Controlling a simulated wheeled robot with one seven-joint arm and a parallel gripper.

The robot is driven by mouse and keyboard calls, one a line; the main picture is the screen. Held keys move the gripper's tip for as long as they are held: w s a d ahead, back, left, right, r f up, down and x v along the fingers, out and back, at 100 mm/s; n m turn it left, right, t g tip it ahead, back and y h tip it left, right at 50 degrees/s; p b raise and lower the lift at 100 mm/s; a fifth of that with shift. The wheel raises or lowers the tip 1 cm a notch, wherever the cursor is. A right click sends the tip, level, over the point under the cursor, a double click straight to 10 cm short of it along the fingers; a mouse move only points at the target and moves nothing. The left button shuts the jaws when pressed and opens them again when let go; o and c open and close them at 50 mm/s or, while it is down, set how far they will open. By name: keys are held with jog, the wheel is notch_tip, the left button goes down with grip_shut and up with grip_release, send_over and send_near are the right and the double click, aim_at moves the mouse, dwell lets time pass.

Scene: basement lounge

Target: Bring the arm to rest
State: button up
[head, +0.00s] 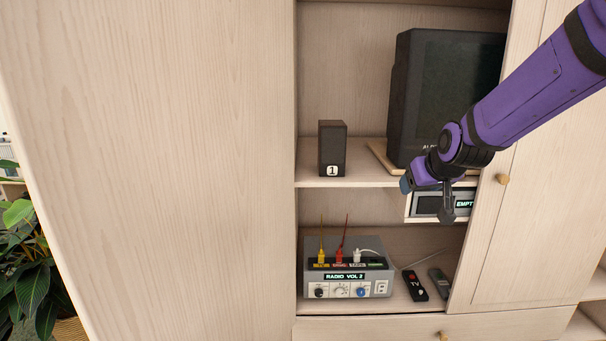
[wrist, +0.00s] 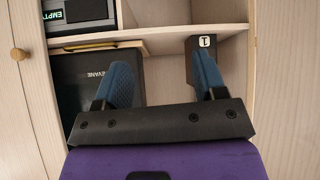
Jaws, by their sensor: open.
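My purple arm reaches in from the upper right in the head view. My gripper (head: 426,198) is in front of the shelf unit, just below the television and before the slot with the "EMPTY" display. In the wrist view my gripper (wrist: 165,82) shows two blue-padded fingers spread wide apart, with nothing between them. The black television (wrist: 75,88) shows behind the left finger there, upside down. The small dark speaker marked 1 (head: 332,150) stands on the middle shelf, to the left of my gripper; it also shows behind the right finger in the wrist view (wrist: 205,42).
The television (head: 450,95) stands on a wooden board. A device with an "EMPTY" display (head: 428,203) sits below it. A grey radio (head: 349,275) with coloured plugs and two remotes, one black (head: 414,286) and one grey (head: 440,283), are on the lower shelf. A plant (head: 30,265) stands far left.

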jog(key=s+d+r+m+g, duration=0.1)
jog(key=s+d+r+g, duration=0.1)
jog(key=s, duration=1.4)
jog(key=s+d+r+m+g, duration=0.1)
jog(key=s+r, duration=0.3)
jog(key=s, duration=1.3)
jog(key=shift+d+g+h, duration=0.4)
jog(key=shift+d+g, duration=0.1)
jog(key=shift+w, duration=0.15)
